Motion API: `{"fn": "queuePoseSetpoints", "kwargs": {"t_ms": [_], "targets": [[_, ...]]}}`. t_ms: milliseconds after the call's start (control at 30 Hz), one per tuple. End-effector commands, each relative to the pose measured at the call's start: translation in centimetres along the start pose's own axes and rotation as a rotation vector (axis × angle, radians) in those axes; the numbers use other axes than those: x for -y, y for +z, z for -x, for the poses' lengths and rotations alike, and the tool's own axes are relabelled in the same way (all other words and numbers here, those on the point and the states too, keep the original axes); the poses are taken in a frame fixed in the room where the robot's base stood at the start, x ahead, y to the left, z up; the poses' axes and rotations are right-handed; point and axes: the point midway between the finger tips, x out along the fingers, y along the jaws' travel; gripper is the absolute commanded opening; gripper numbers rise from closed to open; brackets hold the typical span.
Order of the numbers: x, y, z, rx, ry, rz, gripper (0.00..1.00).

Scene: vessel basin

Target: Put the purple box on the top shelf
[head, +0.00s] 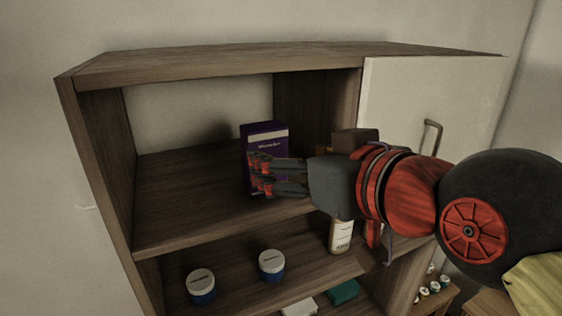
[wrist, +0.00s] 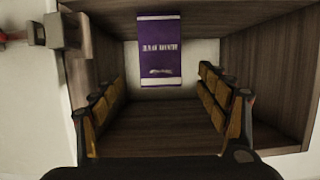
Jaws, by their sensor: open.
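The purple box (head: 265,138) stands upright on the top shelf (head: 180,205) of the wooden cabinet, near the divider on its right. My gripper (head: 262,176) reaches in from the right, and its fingers cover the lower part of the box in the head view. In the wrist view the purple box (wrist: 160,50) shows beyond my open gripper (wrist: 161,80), with clear room on both sides between it and the fingers. Nothing is held.
The shelf below holds two round blue-and-white jars (head: 201,285) and a pale bottle (head: 341,236). An orange item shows partly behind my arm. A closed white door (head: 420,100) with a handle is at the right. The top shelf's left part is free.

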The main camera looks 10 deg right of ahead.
Motion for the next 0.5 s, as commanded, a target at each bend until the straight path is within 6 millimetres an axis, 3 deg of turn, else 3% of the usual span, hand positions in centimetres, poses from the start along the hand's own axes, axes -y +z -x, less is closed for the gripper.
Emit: {"fn": "queuePoseSetpoints", "kwargs": {"t_ms": [333,433,500], "targets": [[-0.1,0.3,0.8,0.008,0.002,-0.001,0.75],[-0.8,3.0,0.1,0.066,0.021,-0.012,0.75],[-1.9,6.9,-0.7,0.15,0.048,-0.028,0.75]]}}
